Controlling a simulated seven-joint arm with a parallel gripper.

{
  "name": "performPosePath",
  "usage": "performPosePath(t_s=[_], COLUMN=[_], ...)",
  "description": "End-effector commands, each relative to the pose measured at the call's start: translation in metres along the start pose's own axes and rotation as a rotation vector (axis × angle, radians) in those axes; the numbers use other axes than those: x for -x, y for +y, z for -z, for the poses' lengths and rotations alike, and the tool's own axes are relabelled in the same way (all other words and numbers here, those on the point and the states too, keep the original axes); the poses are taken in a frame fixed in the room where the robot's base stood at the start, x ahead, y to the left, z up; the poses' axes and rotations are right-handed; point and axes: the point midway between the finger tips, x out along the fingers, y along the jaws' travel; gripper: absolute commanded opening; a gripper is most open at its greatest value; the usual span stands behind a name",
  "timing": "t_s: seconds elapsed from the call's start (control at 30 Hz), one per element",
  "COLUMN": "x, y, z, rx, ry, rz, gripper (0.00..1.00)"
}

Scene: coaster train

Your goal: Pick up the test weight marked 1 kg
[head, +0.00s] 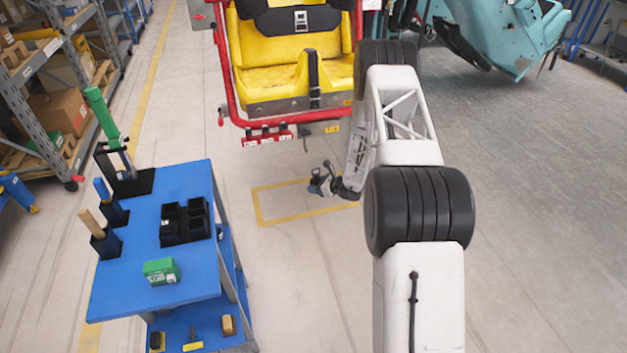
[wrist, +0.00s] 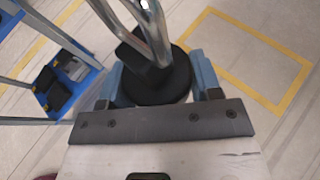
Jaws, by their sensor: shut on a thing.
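My gripper (head: 322,182) hangs over the floor to the right of the blue cart, below the yellow seat. In the wrist view its two blue-grey fingers (wrist: 157,68) are shut on a black weight (wrist: 165,84). This is a round, dark body with a blocky top, and bright metal bars rise from it or pass just in front of it; I cannot tell which. No 1 kg marking is legible. In the head view the held thing is small and mostly hidden by the gripper.
The blue cart (head: 196,285) carries a green box (head: 161,271), a black divided bin (head: 184,223) and upright tools in holders. Its lower shelf holds small blocks. The yellow seat (head: 270,80) with red bars stands ahead. A yellow floor outline (head: 258,207) lies beneath my gripper.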

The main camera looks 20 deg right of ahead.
Motion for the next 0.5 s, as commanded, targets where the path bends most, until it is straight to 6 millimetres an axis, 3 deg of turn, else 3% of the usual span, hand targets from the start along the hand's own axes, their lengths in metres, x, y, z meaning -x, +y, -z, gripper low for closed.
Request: performPosePath(t_s=[0.5], x=[0.013], y=[0.013], z=[0.004], rx=[0.001], ry=[-0.001], rz=[0.000], gripper=[0.00])
